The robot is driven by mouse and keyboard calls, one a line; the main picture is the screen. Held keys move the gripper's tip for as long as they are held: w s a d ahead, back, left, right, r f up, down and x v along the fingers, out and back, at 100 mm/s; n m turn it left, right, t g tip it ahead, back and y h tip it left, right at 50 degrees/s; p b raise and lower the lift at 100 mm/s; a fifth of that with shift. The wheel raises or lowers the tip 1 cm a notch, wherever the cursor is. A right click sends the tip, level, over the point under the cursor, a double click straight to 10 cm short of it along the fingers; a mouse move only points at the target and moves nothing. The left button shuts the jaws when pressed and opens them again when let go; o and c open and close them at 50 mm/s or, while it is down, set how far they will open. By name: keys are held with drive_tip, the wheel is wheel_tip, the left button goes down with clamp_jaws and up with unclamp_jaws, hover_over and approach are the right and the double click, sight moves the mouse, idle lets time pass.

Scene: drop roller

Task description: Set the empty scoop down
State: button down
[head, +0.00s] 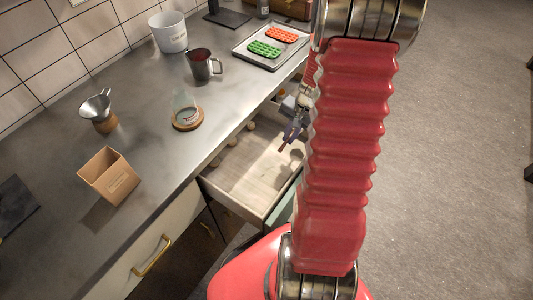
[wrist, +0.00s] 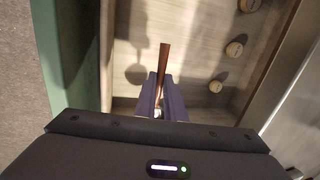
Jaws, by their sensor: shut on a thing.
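My gripper (head: 291,134) hangs over the open drawer (head: 240,172) in the head view, near its right side. It is shut on the scoop, whose thin brown handle (head: 282,149) sticks out past the fingertips. In the wrist view my gripper (wrist: 160,88) has the brown handle (wrist: 164,62) between its fingers, above the pale wooden drawer floor (wrist: 190,60). A rounded shadow with a thin stem lies on that floor to the left. The scoop's bowl is hidden, so its contents cannot be seen.
Several round wooden pieces (wrist: 234,48) lie along one side of the drawer.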

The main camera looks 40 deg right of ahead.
drive_tip(key=shift+s+d+x, duration=0.1)
drive_tip(key=shift+s+x, duration=0.05)
drive_tip(key=shift+x, duration=0.7)
drive_tip(key=shift+s+d+x, duration=0.1)
drive_tip(key=shift+s+x, duration=0.05)
drive_tip(key=shift+x, duration=0.7)
drive_tip(key=shift+s+d+x, duration=0.1)
drive_tip(key=shift+s+x, duration=0.1)
drive_tip(key=shift+x, duration=0.65)
drive_tip(key=shift+a+f, duration=0.1)
drive_tip(key=shift+f, duration=0.05)
drive_tip(key=shift+s+d+x, duration=0.1)
drive_tip(key=shift+s+x, duration=0.1)
drive_tip(key=shift+x, duration=0.8)
drive_tip(key=shift+s+d+x, duration=0.1)
drive_tip(key=shift+s+x, duration=0.1)
drive_tip(key=shift+x, duration=0.8)
drive_tip(key=shift+w+f, duration=0.1)
drive_tip(key=shift+f, duration=0.1)
drive_tip(key=c, duration=1.8)
unclamp_jaws()
drive_tip(key=shift+c, duration=0.2)
drive_tip(key=shift+r, duration=0.1)
drive_tip(key=v, duration=1.2)
